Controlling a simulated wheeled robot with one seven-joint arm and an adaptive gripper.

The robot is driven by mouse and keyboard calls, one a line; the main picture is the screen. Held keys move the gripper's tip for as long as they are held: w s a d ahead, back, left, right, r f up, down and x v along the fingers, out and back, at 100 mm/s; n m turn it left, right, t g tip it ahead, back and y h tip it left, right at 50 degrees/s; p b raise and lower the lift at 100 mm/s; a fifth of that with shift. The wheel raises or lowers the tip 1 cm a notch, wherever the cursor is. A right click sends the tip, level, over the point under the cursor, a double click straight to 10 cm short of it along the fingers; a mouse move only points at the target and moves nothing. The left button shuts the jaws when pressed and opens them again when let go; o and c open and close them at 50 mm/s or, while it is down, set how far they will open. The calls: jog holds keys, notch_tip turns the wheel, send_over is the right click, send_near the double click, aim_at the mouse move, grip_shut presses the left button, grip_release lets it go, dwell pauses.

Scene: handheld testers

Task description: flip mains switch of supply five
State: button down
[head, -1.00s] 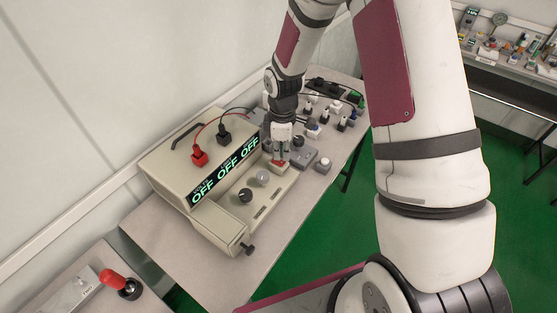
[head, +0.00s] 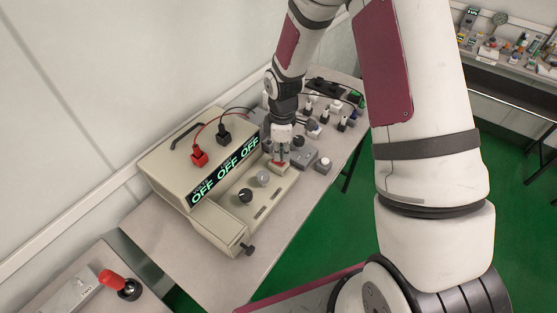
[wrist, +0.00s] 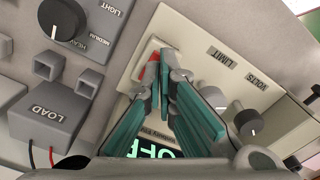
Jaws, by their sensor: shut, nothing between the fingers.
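The beige power supply (head: 172,163) stands on the grey table, its green display (head: 225,170) reading OFF OFF OFF. The red rocker of its mains switch (head: 279,163) sits at the right end of its sloping front panel. In the wrist view the red switch (wrist: 150,74) shows beside my fingertips and is partly hidden by them. My gripper (head: 282,153) points down at the switch, shut and empty. Its teal-padded fingertips (wrist: 163,85) lie close together at the switch; I cannot tell whether they touch it.
A grey box with a LOAD label (wrist: 48,112) and a dial (wrist: 63,20) lie close to the gripper. Knobs (head: 245,195) stand on the supply's panel. Red and black plugs (head: 199,157) with leads rise from its top. A red-handled lever (head: 113,280) is on the near-left table.

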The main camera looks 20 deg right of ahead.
jog(key=shift+f+b, duration=0.35)
jog(key=shift+f, duration=0.5)
dwell(0.3)
jog(key=shift+r, duration=0.1)
jog(key=shift+r+p, duration=1.6)
jog(key=shift+r, duration=1.85)
